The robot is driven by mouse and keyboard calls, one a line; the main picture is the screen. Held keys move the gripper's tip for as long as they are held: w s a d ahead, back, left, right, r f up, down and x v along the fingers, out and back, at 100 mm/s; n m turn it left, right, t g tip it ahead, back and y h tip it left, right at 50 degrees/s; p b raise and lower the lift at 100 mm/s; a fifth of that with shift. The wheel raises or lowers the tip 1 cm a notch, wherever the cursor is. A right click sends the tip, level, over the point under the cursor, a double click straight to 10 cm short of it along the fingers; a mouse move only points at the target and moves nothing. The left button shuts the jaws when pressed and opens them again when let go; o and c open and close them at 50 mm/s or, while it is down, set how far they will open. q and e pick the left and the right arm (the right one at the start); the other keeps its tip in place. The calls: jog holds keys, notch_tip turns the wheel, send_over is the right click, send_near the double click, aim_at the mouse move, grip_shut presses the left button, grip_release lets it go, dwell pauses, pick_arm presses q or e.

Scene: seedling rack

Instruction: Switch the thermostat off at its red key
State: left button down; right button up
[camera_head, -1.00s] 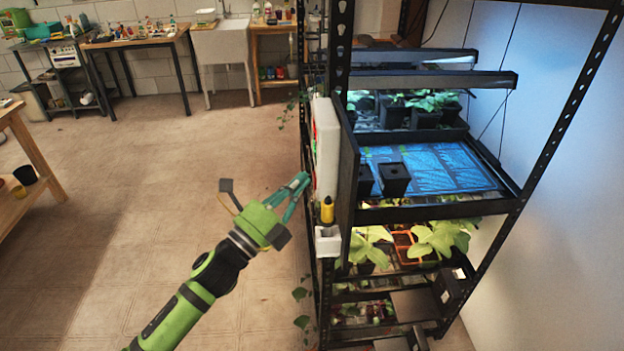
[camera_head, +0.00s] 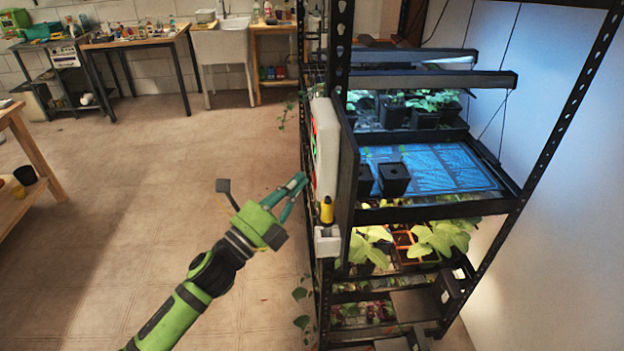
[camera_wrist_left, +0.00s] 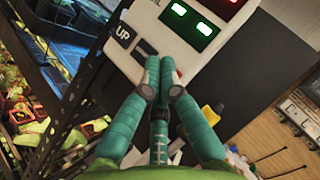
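The thermostat is a white box (camera_head: 326,150) on the side of the rack, seen nearly edge-on in the head view. In the left wrist view its face (camera_wrist_left: 195,52) shows a lit green display (camera_wrist_left: 190,18), part of a red display (camera_wrist_left: 222,4) and a dark key marked UP (camera_wrist_left: 122,34). My right gripper is out of view.
A yellow and black tool (camera_head: 327,209) stands in a white holder (camera_head: 327,242) just below the box. The black rack (camera_head: 430,211) holds pots and seedlings to the right. Open floor (camera_head: 130,200) lies to the left, with a wooden bench at the far left edge.

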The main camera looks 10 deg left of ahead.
pick_arm(q)
jog(key=shift+a, duration=0.2)
jog(key=shift+s+a+b, duration=0.1)
jog(key=shift+s+a, duration=0.2)
jog(key=shift+a, duration=0.65)
jog(key=shift+s+a+b, duration=0.1)
jog(key=shift+s+a, duration=0.15)
jog(key=shift+a, duration=0.65)
jog(key=shift+s+a+b, duration=0.1)
jog(key=shift+s+a, duration=0.2)
jog(key=shift+a, duration=0.65)
